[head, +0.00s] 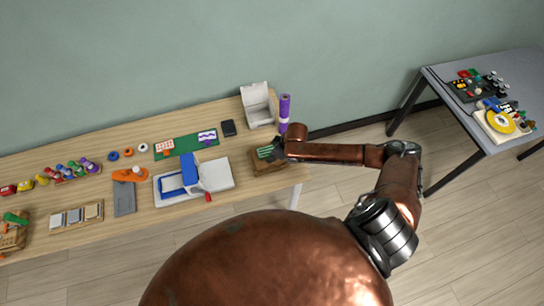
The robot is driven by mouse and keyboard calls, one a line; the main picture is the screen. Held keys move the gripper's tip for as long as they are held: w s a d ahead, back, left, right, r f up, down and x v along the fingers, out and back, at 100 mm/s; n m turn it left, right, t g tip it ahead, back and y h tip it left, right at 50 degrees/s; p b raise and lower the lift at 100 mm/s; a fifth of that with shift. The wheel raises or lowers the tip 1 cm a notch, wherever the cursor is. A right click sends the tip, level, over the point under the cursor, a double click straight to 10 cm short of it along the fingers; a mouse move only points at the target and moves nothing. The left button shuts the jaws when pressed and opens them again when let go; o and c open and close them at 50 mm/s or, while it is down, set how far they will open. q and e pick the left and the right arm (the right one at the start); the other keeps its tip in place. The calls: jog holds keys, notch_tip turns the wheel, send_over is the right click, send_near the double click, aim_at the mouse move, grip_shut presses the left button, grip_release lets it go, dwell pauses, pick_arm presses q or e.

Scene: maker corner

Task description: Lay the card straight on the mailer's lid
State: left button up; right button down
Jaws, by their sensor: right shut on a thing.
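My right gripper (276,150) reaches in from the right, low over a small brown box (268,168) near the table's right end. The box looks like the mailer. The gripper is shut on a small green and pale piece (265,152), which looks like the card. It is at the box's top; I cannot tell whether it touches the lid or lies straight. The gripper and arm hide part of the box. My left gripper is out of view.
On the wooden table, a white base with blue parts (222,175) stands left of the box. Behind are a green mat (186,146), a black block (228,128), an open white box (257,104) and a purple cylinder (284,108). A grey table (458,108) stands at far right.

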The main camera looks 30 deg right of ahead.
jog(key=shift+f, duration=0.4)
jog(key=c, duration=1.8)
grip_release()
jog(key=v, duration=1.2)
